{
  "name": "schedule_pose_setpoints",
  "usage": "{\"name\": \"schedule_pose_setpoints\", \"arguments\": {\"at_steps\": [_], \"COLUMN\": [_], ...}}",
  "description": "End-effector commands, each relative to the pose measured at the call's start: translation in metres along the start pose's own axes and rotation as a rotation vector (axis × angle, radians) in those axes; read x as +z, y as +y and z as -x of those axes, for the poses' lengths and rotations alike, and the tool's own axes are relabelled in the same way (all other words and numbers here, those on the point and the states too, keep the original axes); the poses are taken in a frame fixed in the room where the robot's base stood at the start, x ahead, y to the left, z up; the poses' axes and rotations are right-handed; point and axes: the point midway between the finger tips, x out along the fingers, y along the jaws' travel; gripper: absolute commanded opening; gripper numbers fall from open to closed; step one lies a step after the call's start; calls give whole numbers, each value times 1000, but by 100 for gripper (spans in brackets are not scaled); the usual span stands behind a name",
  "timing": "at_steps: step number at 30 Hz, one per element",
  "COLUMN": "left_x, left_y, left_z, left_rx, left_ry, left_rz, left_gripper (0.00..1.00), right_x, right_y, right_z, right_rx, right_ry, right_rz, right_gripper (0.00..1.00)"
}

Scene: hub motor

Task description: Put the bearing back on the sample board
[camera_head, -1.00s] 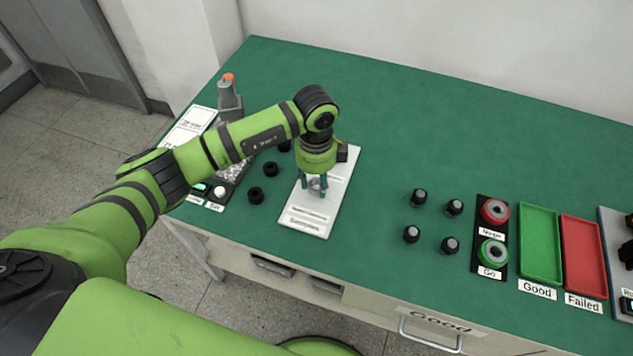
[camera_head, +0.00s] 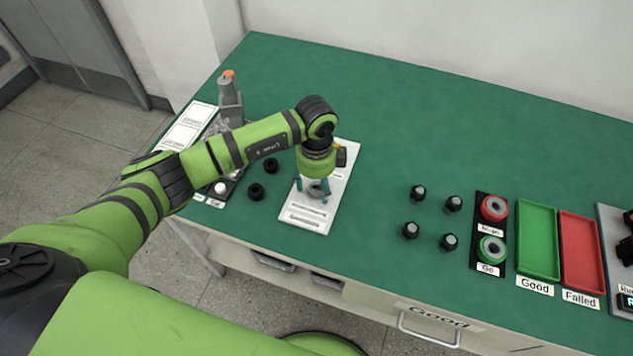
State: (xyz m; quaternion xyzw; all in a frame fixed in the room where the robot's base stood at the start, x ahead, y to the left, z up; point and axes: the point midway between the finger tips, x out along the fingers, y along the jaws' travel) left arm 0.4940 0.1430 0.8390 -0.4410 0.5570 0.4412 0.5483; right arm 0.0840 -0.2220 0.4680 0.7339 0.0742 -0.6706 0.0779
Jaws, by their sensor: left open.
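The white sample board (camera_head: 309,216) lies on the green table, left of its middle. A small grey ring, the bearing (camera_head: 318,190), is at the board between my left gripper's fingertips. My left gripper (camera_head: 314,190) points down over the board and is open, with its teal fingers on either side of the bearing. Whether the bearing rests fully on the board is too small to tell. The back part of the board is partly hidden by my left arm. My right gripper is out of view.
Black round parts (camera_head: 256,192) sit left of the board, and several black pegs (camera_head: 411,230) stand to its right. Further right are red and green ring gauges (camera_head: 491,250), a green tray (camera_head: 538,241) and a red tray (camera_head: 581,259). A grey device (camera_head: 230,103) stands at back left. The table's back middle is clear.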

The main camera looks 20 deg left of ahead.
Motion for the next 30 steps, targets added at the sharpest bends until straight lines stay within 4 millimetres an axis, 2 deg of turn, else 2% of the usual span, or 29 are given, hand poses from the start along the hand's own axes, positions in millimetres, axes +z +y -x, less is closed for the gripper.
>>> {"name": "schedule_pose_setpoints", "arguments": {"at_steps": [5, 12, 18, 24, 30], "left_x": [1, 0, 0, 0, 0], "left_y": [-2, -2, -1, 0, 0], "left_z": [20, 71, 106, 121, 122], "left_rx": [-6, -7, -4, -1, -1], "left_ry": [0, 0, 0, 0, 0], "left_rz": [1, -1, 1, 0, 0], "left_gripper": [63, 63, 63, 63, 63], "right_x": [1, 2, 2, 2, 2], "right_y": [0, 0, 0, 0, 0], "right_z": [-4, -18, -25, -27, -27], "right_rx": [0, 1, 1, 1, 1], "right_ry": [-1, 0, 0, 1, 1], "right_rz": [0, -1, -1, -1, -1], "right_gripper": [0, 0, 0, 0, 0]}}
